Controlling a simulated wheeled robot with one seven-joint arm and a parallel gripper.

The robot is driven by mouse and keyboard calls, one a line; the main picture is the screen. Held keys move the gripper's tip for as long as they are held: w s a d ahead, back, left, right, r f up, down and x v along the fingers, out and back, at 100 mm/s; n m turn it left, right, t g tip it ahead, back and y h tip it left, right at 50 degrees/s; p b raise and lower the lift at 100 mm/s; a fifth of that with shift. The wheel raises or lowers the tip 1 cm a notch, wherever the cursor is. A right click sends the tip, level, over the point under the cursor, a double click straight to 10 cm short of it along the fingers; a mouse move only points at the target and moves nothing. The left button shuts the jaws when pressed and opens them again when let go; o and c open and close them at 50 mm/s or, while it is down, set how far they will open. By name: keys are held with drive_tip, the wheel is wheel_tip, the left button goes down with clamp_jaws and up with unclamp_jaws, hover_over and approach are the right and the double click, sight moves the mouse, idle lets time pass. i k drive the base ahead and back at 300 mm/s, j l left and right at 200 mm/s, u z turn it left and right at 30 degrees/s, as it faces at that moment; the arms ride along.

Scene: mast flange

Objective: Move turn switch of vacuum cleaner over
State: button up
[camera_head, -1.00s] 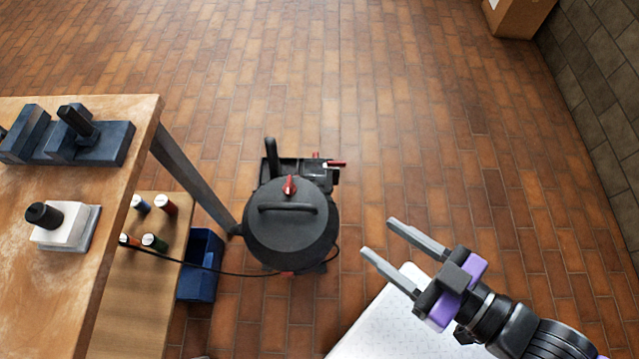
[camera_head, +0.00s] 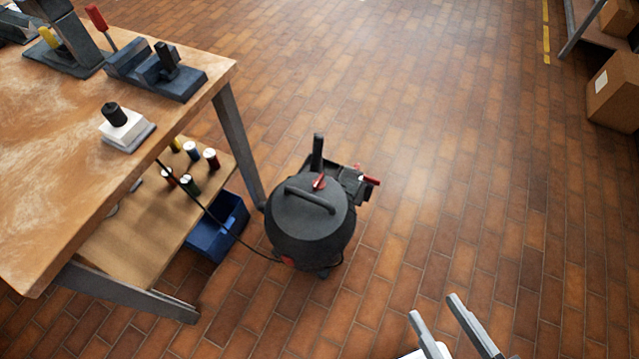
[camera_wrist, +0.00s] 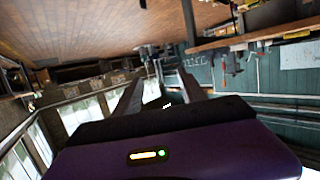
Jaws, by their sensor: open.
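The vacuum cleaner (camera_head: 308,228) is a dark grey round canister on the tiled floor, just right of the workbench, in the head view. Its red turn switch (camera_head: 319,182) sits on top of the lid, beside the black carrying handle (camera_head: 310,199). My gripper (camera_head: 434,306) is at the bottom right of the head view, to the right of and nearer than the vacuum cleaner, apart from it. Its two fingers are spread and empty. In the wrist view the fingers (camera_wrist: 160,88) are also apart with nothing between them; the vacuum cleaner is not visible there.
A wooden workbench (camera_head: 60,210) with tools stands at left. Its lower shelf (camera_head: 130,225) holds several small cylinders. A blue bin (camera_head: 218,232) and a black cable lie between bench and vacuum cleaner. Cardboard boxes (camera_head: 612,95) stand at far right. Floor right of the vacuum cleaner is clear.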

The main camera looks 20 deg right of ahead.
sight(318, 184)
drive_tip(key=i+j+u, duration=0.1)
drive_tip(key=i+j, duration=0.15)
drive_tip(key=i, duration=0.2)
drive_tip(key=i+j+u, duration=0.15)
drive_tip(key=i, duration=0.3)
